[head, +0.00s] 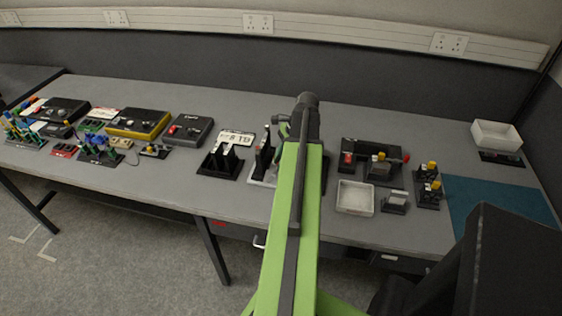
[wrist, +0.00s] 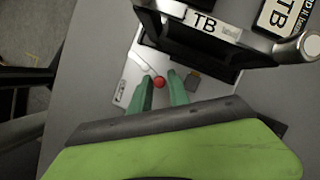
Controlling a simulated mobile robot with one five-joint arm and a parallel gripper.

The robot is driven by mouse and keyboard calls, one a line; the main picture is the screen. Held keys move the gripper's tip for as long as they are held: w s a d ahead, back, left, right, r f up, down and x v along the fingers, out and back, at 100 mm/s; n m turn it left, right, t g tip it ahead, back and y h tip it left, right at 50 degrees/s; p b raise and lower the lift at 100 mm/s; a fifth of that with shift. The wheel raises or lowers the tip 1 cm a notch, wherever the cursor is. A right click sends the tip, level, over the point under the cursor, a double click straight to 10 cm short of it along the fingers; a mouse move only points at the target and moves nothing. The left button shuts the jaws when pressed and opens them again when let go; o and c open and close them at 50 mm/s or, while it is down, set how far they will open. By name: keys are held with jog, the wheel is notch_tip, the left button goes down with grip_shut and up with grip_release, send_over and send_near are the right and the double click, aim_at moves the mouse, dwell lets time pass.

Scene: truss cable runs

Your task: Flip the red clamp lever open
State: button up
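In the wrist view a red round knob (wrist: 159,82) shows at the end of a thin pale lever, over a silver plate (wrist: 134,66). I take it as the red clamp lever. My gripper (wrist: 164,80) has two green fingers, apart from each other. The knob appears in the gap between their tips; I cannot tell whether either finger touches it. In the head view my arm covers the knob and most of the gripper. Only part of the silver plate (head: 262,178) shows left of the arm.
A black holder with a TB label (wrist: 204,26) stands close beyond the fingers. In the head view another black slotted stand (head: 221,164) is left of the plate. A white tray (head: 355,197) and a black fixture with a red knob (head: 406,157) stand to the right.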

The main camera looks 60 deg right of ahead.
grip_shut()
jog(key=shift+w, duration=0.1)
jog(key=shift+w+d+n, duration=0.15)
jog(key=shift+w+n, duration=0.05)
jog(key=shift+n, duration=0.3)
jog(key=shift+w+n+g, duration=0.1)
jog(key=shift+n+g, duration=0.3)
jog(key=shift+n, duration=0.3)
jog(key=shift+o, duration=2.2)
grip_release()
jog(key=shift+r, duration=0.1)
jog(key=p+v, duration=1.6)
jog(key=v, duration=0.1)
jog(key=shift+d, duration=0.25)
